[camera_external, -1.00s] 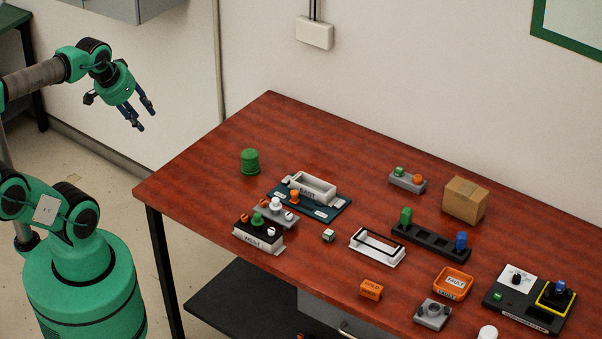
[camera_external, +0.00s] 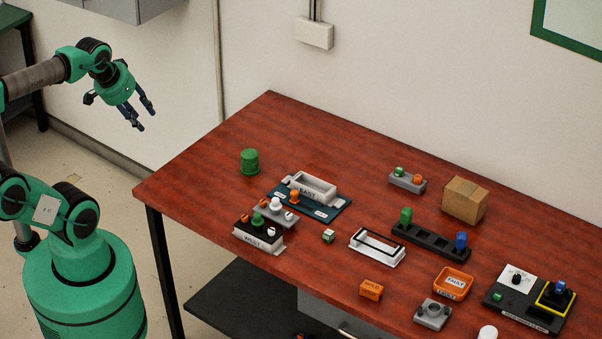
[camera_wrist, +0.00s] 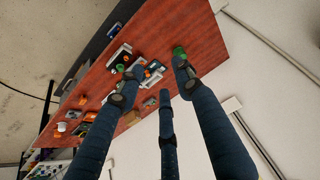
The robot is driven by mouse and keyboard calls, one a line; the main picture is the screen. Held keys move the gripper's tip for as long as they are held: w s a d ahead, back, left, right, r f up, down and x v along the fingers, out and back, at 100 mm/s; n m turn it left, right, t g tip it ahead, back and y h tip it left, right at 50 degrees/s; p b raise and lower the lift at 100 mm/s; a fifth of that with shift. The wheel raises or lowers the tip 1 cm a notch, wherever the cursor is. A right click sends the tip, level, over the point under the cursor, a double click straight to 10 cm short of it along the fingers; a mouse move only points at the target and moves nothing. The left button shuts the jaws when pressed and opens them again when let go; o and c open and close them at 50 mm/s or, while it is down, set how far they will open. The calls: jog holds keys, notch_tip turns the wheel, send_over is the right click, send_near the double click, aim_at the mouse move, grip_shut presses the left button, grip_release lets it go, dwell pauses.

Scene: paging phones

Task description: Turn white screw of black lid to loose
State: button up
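A white box labelled WEST (camera_external: 252,241) stands near the table's left front edge, with a black lid (camera_external: 250,228) on top. A small white screw (camera_external: 271,231) sits at the lid's right end, and a green knob (camera_external: 258,219) rises from its middle. An orange piece (camera_external: 245,217) shows at its left end. Whether the screw is tight or loose cannot be told. My gripper (camera_external: 147,120) hangs in the air left of the table, well away from the box. Its fingers are spread and empty. In the wrist view, my gripper's fingers (camera_wrist: 158,74) are apart, with the table beyond.
A grey block (camera_external: 283,222) with orange and white knobs stands right behind the box. A dark blue plate with the white EAST box (camera_external: 312,188) lies behind that. A green cylinder (camera_external: 250,161) stands at the back left. The table's left corner is clear.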

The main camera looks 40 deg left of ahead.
jog(key=m+g+p, duration=0.5)
jog(key=m+g, duration=0.1)
jog(key=m, duration=0.9)
send_over(271, 229)
notch_tip(271, 229, down, 23)
jog(key=shift+w+f, duration=0.1)
jog(key=shift+f, duration=0.1)
notch_tip(271, 229, down, 14)
jog(key=shift+r+b, duration=0.2)
jog(key=shift+b, duration=0.3)
